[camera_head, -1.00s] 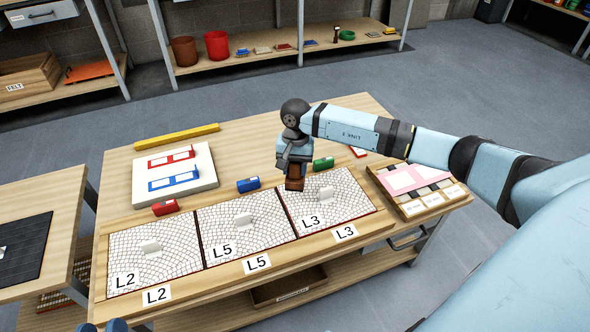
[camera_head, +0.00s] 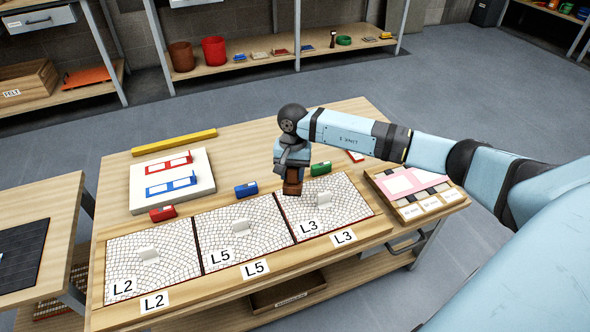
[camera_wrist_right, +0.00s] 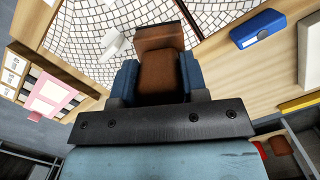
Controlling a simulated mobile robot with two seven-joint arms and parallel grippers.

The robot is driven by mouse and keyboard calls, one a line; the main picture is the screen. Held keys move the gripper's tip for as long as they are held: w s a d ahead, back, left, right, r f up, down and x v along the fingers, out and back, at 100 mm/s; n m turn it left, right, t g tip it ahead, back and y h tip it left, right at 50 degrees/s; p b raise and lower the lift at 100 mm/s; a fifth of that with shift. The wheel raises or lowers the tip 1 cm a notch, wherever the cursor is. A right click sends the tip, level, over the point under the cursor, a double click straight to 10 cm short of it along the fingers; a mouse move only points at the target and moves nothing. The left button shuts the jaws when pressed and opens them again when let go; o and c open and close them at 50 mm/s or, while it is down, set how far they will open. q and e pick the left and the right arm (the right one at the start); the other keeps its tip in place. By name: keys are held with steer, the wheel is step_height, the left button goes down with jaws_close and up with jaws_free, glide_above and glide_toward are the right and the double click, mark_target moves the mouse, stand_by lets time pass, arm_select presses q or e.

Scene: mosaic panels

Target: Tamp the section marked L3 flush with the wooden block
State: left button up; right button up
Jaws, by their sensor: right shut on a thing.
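The mosaic section L3 (camera_head: 340,205) is the rightmost of three white-tiled panels on the table, with a small pale tab near its middle. My right gripper (camera_head: 291,180) points down over the back left corner of L3, shut on the brown wooden block (camera_head: 292,188). In the right wrist view the wooden block (camera_wrist_right: 160,68) sits between the blue fingers, over the tiled surface. I cannot tell whether the block touches the tiles. My left gripper is not in view.
Sections L5 (camera_head: 240,232) and L2 (camera_head: 150,262) lie to the left. Red (camera_head: 162,214), blue (camera_head: 246,189) and green (camera_head: 320,168) blocks stand along the back edge of the panels. A tray with pink sheet (camera_head: 410,185) is at the right; a white board (camera_head: 195,198) is at the back left.

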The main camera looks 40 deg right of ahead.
mark_target(293, 186)
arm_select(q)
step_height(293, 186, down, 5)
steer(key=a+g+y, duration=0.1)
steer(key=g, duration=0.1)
arm_select(e)
steer(key=shift+f+b, duration=0.35)
step_height(293, 186, down, 4)
steer(key=b, duration=0.3)
steer(key=shift+f, duration=0.1)
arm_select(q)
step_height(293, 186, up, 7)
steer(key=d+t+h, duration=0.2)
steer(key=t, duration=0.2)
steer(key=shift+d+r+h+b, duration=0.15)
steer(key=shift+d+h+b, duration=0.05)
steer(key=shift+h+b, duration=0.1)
arm_select(e)
steer(key=shift+f, duration=0.4)
